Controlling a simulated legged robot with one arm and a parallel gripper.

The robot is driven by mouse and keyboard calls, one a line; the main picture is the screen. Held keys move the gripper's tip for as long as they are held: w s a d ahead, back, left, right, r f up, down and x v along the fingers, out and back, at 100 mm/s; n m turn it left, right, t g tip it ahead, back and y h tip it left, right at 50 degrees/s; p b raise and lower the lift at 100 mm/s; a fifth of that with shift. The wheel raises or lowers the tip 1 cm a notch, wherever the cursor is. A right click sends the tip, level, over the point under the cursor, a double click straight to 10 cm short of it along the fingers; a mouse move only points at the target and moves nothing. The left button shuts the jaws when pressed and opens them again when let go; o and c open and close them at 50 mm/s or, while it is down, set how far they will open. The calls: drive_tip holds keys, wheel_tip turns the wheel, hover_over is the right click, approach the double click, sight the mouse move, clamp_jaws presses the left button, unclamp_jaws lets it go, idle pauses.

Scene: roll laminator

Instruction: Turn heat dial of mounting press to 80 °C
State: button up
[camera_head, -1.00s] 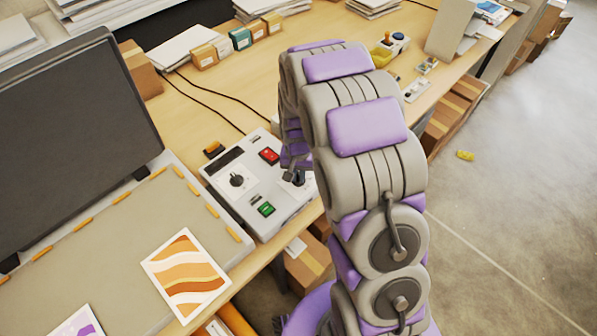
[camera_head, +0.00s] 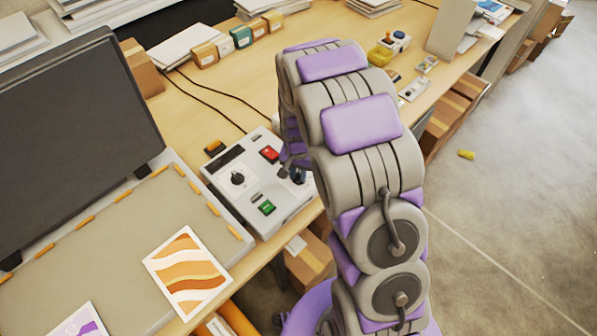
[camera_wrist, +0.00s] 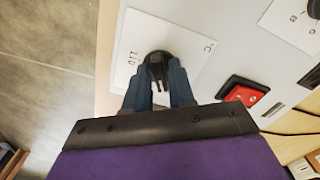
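The mounting press's control box (camera_head: 245,205) is white and stands at the table edge. In the wrist view a black dial (camera_wrist: 157,60) sits on a white plate (camera_wrist: 190,40) with small dark marks, one like a "C"; its setting is not readable. My gripper (camera_wrist: 159,72) has its two dark blue fingers on either side of this dial, close against it. In the head view my arm mostly hides this dial. A second black dial (camera_head: 237,178) is on the left of the box, clear of my gripper.
A red switch (camera_head: 269,153) and a green switch (camera_head: 266,207) are on the box. The red switch also shows in the wrist view (camera_wrist: 243,90). The press's dark lid (camera_head: 75,140) stands open at left. Cardboard boxes (camera_head: 308,258) are below the table.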

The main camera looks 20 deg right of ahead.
sight(298, 175)
drive_tip(key=shift+o, duration=1.3)
wheel_tip(298, 175, up, 17)
drive_tip(key=p, duration=0.1)
drive_tip(key=shift+r, duration=0.15)
